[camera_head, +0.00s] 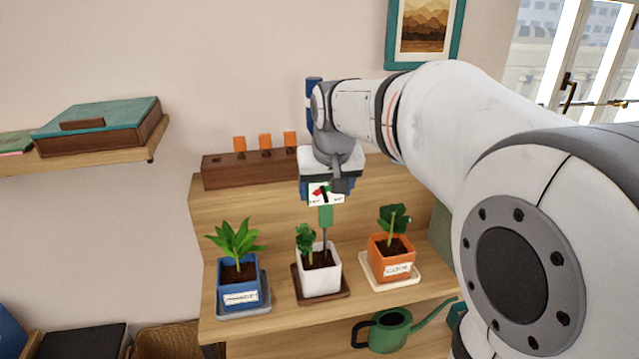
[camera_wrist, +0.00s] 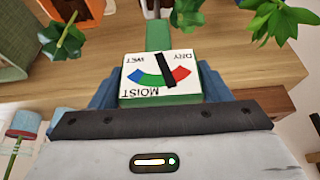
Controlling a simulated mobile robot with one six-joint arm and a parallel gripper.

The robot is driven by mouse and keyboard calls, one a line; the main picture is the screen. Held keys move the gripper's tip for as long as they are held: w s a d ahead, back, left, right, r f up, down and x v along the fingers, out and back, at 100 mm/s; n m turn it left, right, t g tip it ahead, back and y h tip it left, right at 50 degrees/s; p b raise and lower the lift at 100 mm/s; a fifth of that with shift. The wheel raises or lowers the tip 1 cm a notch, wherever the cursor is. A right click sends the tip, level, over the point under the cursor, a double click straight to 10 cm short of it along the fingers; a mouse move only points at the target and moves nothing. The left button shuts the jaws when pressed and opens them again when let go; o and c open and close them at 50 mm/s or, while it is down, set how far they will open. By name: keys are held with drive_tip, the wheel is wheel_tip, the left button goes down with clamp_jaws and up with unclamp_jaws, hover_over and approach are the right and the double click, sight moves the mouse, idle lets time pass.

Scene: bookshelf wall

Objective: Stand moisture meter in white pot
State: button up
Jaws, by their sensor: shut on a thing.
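The moisture meter (camera_head: 326,214) has a green body, a white dial face and a thin grey probe pointing down. My gripper (camera_head: 326,188) is shut on its head, above the white pot. The probe's lower end meets the soil of the white pot (camera_head: 320,280) in the head view; how deep it sits I cannot tell. The white pot holds a small green plant at its left side and stands on a brown saucer. In the wrist view the dial (camera_wrist: 158,77) reads MOIST, WET and DRY, between the fingers of my gripper (camera_wrist: 160,95).
A blue pot (camera_head: 239,290) stands left of the white pot, and an orange pot (camera_head: 391,262) stands right, both planted and labelled. Behind is a wooden block (camera_head: 225,172) with orange-topped items. A green watering can (camera_head: 388,330) is on the lower shelf.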

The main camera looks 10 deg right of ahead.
drive_tip(key=o, duration=1.1)
drive_tip(key=shift+o, duration=0.2)
drive_tip(key=p+v, duration=0.5)
drive_tip(key=v, duration=0.4)
drive_tip(key=shift+w+p, duration=0.35)
drive_tip(key=shift+w, duration=0.05)
drive_tip(key=shift+r, duration=0.15)
drive_tip(key=v, duration=0.7)
drive_tip(key=s+f+g, duration=0.2)
drive_tip(key=s+f, duration=1.2)
drive_tip(key=f, duration=0.4)
drive_tip(key=shift+s+d+f, duration=0.15)
drive_tip(key=shift+d+f, duration=0.05)
drive_tip(key=shift+f, duration=0.1)
